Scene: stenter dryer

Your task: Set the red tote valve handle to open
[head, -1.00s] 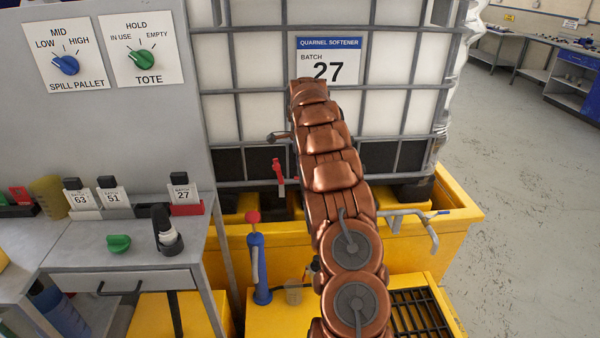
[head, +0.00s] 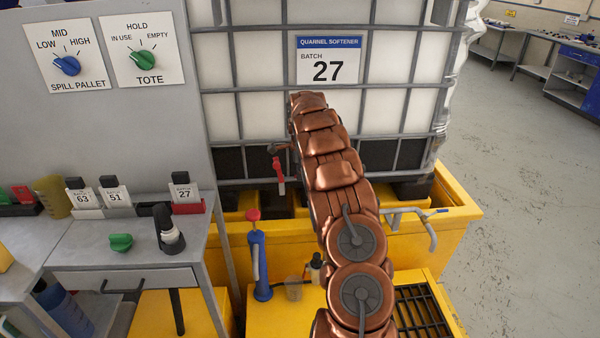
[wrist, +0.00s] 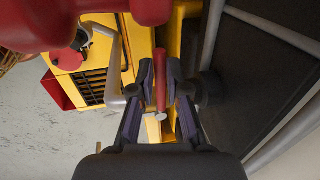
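The red tote valve handle (head: 279,171) hangs down at the front of the caged white tote (head: 256,118), just left of my arm. In the wrist view a red bar with a grey end, seemingly this handle (wrist: 160,85), lies between the two fingers of my gripper (wrist: 161,82). The fingers are apart, one on each side of it, with narrow gaps; no firm grip shows. In the head view my copper arm hides most of my gripper. A large rounded red part (wrist: 95,22) fills the top left of the wrist view, very close to the camera.
The yellow spill pallet (head: 450,217) lies under the tote. A blue hand pump (head: 259,262) with a red knob stands in front. A grey bent pipe (head: 425,225) is right of my arm. A grey bench (head: 80,240) and sign panel are at left. Open floor (head: 520,220) lies right.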

